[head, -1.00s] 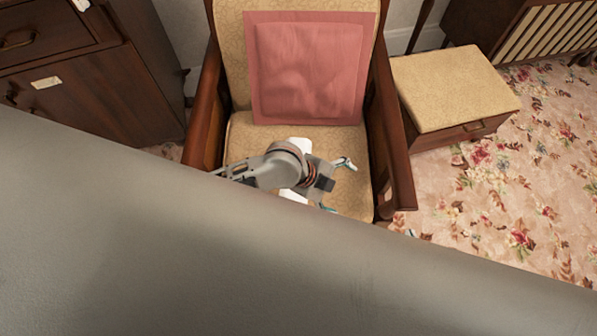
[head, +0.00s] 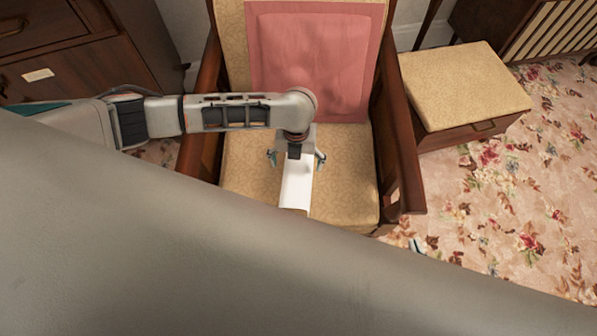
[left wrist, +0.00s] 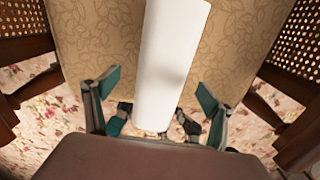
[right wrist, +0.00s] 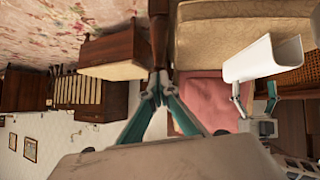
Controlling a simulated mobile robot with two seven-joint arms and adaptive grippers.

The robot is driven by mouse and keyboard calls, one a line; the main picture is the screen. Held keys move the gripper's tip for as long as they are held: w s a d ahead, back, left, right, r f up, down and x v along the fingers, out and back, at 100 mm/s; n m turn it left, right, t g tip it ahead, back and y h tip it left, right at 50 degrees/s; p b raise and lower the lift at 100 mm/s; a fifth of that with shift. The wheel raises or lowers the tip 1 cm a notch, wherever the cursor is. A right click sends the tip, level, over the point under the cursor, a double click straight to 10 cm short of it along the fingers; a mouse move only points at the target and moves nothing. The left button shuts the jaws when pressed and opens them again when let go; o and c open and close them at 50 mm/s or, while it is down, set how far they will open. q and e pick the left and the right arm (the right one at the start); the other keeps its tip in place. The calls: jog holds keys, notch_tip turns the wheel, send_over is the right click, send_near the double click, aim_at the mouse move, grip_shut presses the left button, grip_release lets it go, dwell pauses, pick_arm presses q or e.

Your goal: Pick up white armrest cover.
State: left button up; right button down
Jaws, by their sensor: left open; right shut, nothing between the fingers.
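The white armrest cover (head: 298,187) is a long, channel-shaped piece at the armchair's seat (head: 345,190); it also shows in the left wrist view (left wrist: 172,50) and right wrist view (right wrist: 262,60). My left gripper (head: 296,160) is open above the cover's back end, one finger on each side. In the left wrist view its fingers (left wrist: 155,105) stand apart from the cover with gaps on both sides. My right gripper (right wrist: 160,78) is shut and empty; in the head view only a tip (head: 417,245) shows, right of the chair's front. My grey body hides the lower head view.
The chair has wooden arms (head: 400,140) on both sides and a pink cushion (head: 310,60) against its back. A stool with a patterned top (head: 465,85) stands at the right. A dark cabinet (head: 75,70) stands at the left. Floral carpet (head: 510,220) lies open at the right.

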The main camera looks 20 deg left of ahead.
aim_at(298, 169)
pick_arm(q)
jog(key=shift+d+f, duration=0.1)
jog(key=shift+f, duration=0.3)
jog(key=f+b, duration=0.1)
jog(key=f, duration=0.1)
jog(key=s+f, duration=0.1)
jog(key=shift+d+f+b, duration=0.2)
jog(key=shift+f+b, duration=0.15)
jog(key=shift+w+f, duration=0.2)
jog(key=shift+f, duration=0.15)
jog(key=shift+r, duration=0.1)
jog(key=c, duration=1.2)
pick_arm(e)
jog(key=shift+w+a, duration=0.25)
jog(key=shift+w, duration=0.1)
